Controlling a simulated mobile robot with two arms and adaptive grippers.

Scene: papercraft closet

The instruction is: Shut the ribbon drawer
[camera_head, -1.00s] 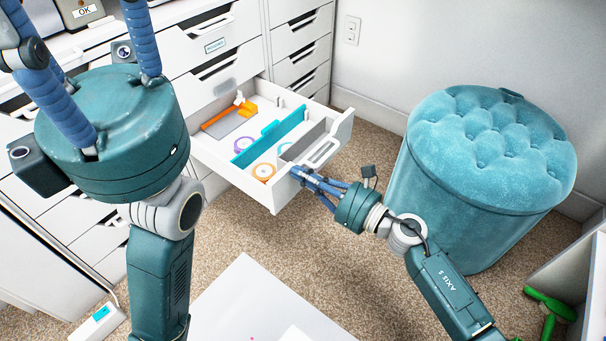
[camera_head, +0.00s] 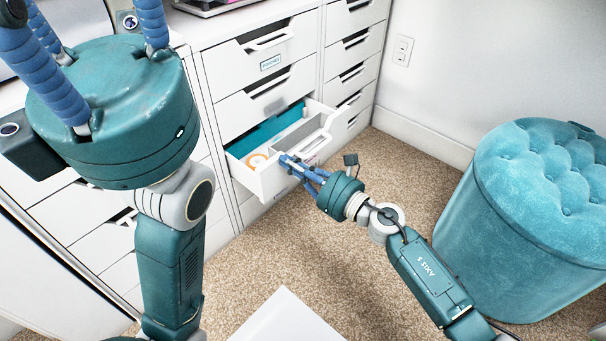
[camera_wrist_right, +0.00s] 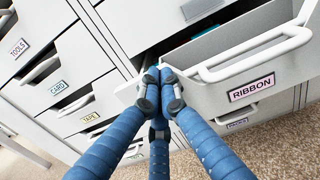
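My left gripper (camera_head: 85,45) is raised at the upper left, fingers spread and empty, apart from the drawer.
The white cabinet (camera_head: 212,62) has other drawers above and beside, which look shut. A teal tufted ottoman (camera_head: 530,210) stands at the right, clear of the drawer. Carpet (camera_head: 240,275) lies in front, with a white sheet-like surface (camera_head: 290,322) at the bottom.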

